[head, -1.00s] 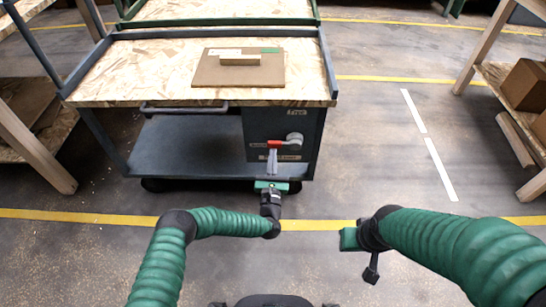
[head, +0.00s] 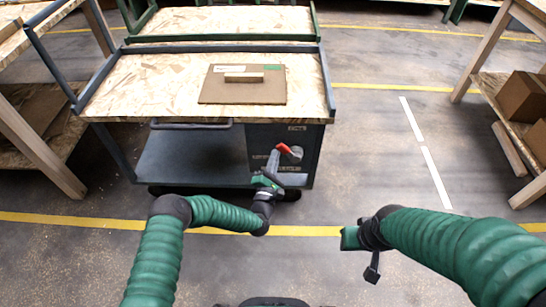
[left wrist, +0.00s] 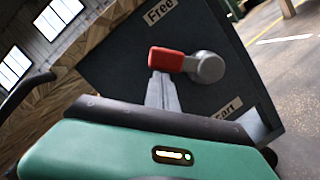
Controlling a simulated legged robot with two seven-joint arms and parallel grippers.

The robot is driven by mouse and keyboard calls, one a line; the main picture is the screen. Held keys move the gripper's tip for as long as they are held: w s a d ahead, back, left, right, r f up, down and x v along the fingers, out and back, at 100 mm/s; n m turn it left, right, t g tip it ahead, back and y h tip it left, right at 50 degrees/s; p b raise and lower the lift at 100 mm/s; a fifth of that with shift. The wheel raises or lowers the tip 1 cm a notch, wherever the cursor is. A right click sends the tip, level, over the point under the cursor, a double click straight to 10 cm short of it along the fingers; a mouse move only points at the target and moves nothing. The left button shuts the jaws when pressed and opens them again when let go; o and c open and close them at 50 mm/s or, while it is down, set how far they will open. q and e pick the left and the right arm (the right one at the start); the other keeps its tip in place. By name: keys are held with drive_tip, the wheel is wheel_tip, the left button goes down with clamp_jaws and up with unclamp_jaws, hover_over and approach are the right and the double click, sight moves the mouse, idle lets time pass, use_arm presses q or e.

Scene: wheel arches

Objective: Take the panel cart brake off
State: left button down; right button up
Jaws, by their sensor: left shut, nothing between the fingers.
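The panel cart (head: 200,85) stands ahead with a dark control box (head: 310,135) at its near right corner. A red-ended brake lever (head: 283,148) on a grey round hub (head: 296,153) points left and upward. In the left wrist view the red lever end (left wrist: 166,61) is below a "Free" label (left wrist: 158,12). My left gripper (head: 273,160) is shut and empty. Its fingertips (left wrist: 160,80) are just under the red end; I cannot tell whether they touch. My right gripper (head: 350,238) hangs over the floor away from the cart; its jaw opening is unclear.
A brown panel with a wooden block (head: 243,85) lies on the cart top. A cart handle bar (head: 190,126) sticks out left of the box. A green-framed cart (head: 220,20) stands behind. Shelves with boxes (head: 525,95) stand at right. The floor between is clear.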

sight(287, 151)
use_arm(q)
drive_tip(key=r+m+p, duration=0.1)
drive_tip(key=d+r+m+p, duration=0.1)
drive_tip(key=m, duration=0.1)
drive_tip(key=shift+d+r+g+h, duration=0.15)
drive_tip(key=shift+r+g+h, duration=0.05)
drive_tip(key=shift+g+h, duration=0.1)
drive_tip(key=shift+d+r+m+g+p, duration=0.35)
drive_tip(key=shift+m+p, duration=0.4)
drive_tip(key=shift+m, duration=0.25)
drive_tip(key=shift+d+r+m+g+p, duration=0.35)
drive_tip(key=shift+d+m, duration=0.3)
drive_tip(key=shift+m, duration=0.45)
drive_tip(key=shift+d+r+p, duration=0.15)
drive_tip(key=shift+d+p, duration=0.15)
drive_tip(key=shift+d, duration=0.2)
